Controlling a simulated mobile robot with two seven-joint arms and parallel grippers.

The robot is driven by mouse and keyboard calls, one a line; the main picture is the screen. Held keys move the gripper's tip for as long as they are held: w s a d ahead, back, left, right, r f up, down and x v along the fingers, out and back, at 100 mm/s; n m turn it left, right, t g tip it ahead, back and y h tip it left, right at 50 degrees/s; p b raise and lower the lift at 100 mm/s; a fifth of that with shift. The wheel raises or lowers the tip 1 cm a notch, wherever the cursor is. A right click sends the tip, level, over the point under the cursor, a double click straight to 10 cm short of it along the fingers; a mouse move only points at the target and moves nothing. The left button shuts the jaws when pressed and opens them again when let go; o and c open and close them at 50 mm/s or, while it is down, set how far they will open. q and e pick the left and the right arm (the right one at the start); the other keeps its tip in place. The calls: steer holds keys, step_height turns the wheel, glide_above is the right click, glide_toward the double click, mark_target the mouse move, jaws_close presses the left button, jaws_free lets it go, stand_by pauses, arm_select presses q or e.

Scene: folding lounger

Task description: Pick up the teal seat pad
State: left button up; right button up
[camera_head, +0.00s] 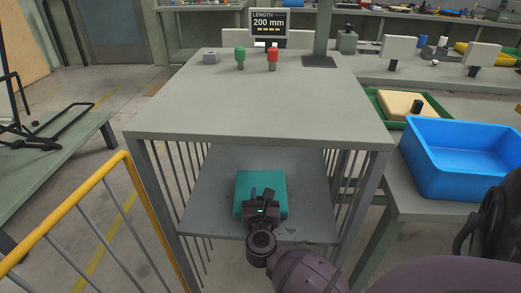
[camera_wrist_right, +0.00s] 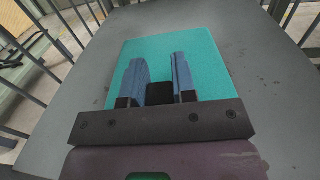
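The teal seat pad (camera_head: 278,183) lies on the grey lower shelf (camera_head: 213,187) below the table top. It fills the middle of the right wrist view (camera_wrist_right: 215,55). My right gripper (camera_head: 262,193) is over its near part, with two blue-grey fingers (camera_wrist_right: 159,75) standing apart. A small black block (camera_wrist_right: 160,92) shows between the fingers, close to both. I cannot tell whether the fingers press on it. The gripper hides part of the pad's near side. I do not see my left gripper.
The table top (camera_head: 255,100) overhangs the shelf, and thin bars (camera_head: 338,172) flank it. A blue bin (camera_head: 455,185) stands at the right, by a green tray (camera_head: 375,98) with a cream pad (camera_head: 397,103). A yellow rail (camera_head: 85,203) runs at the left.

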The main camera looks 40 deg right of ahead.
jaws_close()
steer(key=shift+r, duration=0.1)
